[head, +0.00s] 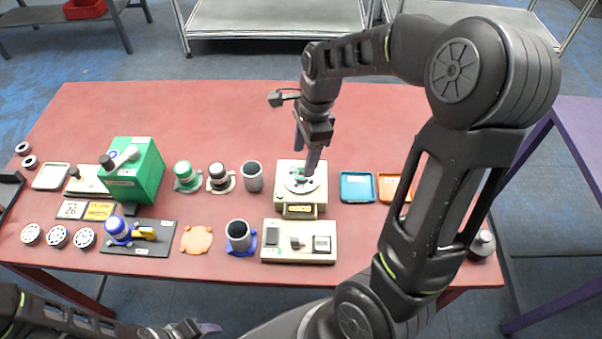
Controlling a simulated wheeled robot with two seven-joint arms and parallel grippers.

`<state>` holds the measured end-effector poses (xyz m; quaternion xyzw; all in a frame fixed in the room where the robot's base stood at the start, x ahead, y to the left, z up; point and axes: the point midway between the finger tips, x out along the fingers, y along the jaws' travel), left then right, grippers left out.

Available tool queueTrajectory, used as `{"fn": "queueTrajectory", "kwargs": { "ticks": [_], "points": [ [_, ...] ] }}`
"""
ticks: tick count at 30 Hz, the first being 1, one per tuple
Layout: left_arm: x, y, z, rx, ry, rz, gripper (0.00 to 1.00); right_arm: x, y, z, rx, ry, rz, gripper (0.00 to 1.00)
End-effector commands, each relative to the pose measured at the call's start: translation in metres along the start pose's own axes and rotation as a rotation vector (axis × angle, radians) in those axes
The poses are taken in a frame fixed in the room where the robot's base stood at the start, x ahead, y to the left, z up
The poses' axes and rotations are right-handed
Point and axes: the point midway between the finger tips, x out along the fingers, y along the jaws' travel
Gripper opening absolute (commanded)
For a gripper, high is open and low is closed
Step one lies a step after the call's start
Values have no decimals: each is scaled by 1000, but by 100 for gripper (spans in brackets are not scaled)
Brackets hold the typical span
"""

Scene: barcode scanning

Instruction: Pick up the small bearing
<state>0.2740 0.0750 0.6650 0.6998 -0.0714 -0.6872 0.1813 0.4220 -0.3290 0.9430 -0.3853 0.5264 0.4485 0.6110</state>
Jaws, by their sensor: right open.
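Two small ring-shaped bearings (23,148) lie at the far left of the red table, the second one (30,162) just in front of the first. Several larger round bearings (57,237) lie in a row at the front left. My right gripper (305,152) is open and points down over the white scale-like device (285,196), far to the right of the small bearings. A round plate (301,181) sits on that device, partly hidden by a finger. I cannot tell whether a finger touches it. My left gripper (198,328) is low at the bottom edge, in front of the table.
A green machine (136,170), cylinders (253,176) and a white panel (299,241) with dark parts crowd the middle. Blue (357,186) and orange (392,187) trays lie right. The back of the red table (180,110) is clear. My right arm hides part of the right side.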

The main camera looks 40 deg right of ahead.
Motion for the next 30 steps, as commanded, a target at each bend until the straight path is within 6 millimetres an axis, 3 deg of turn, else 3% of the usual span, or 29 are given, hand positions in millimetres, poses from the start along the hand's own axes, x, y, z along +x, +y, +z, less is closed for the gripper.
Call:
{"fn": "queueTrajectory", "kwargs": {
  "ticks": [11,21,30],
  "points": [
    [-1,0,0,0,0,0,57,5,0,0,0,0,0,61],
    [-9,2,1,-2,-3,-3,57,49,1,-4,-1,0,3,61],
    [-8,2,1,-2,-3,-3,57,55,0,-4,-1,-1,-1,61]
  ]
}}
